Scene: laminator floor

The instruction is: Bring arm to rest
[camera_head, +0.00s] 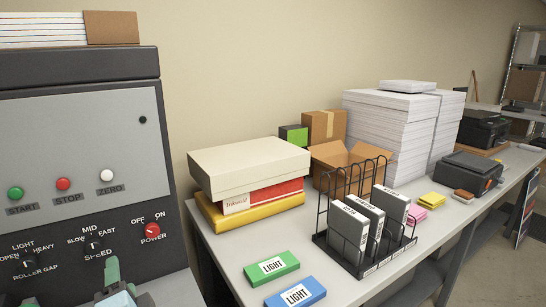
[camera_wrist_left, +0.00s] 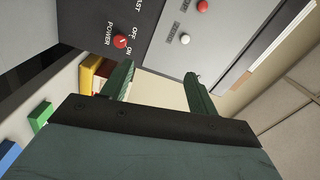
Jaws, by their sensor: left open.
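My left gripper (camera_head: 114,280) shows at the bottom left of the head view, in front of the lower part of the machine's control panel (camera_head: 75,150). In the left wrist view its two dark green fingers (camera_wrist_left: 157,82) stand apart with nothing between them. The gripper is open and empty. Past the fingertips the wrist view shows the panel with the red power knob (camera_wrist_left: 120,41) and the red and white buttons. The rest of my left arm is mostly out of the head view. My right arm and gripper are not in view.
A grey table (camera_head: 225,256) stands right of the machine. It bears a green box (camera_head: 271,268), a blue box (camera_head: 296,293), a black wire rack (camera_head: 352,266) with grey boxes, stacked cartons (camera_head: 250,165), paper stacks (camera_head: 385,130) and printers. Some table surface near its front edge is clear.

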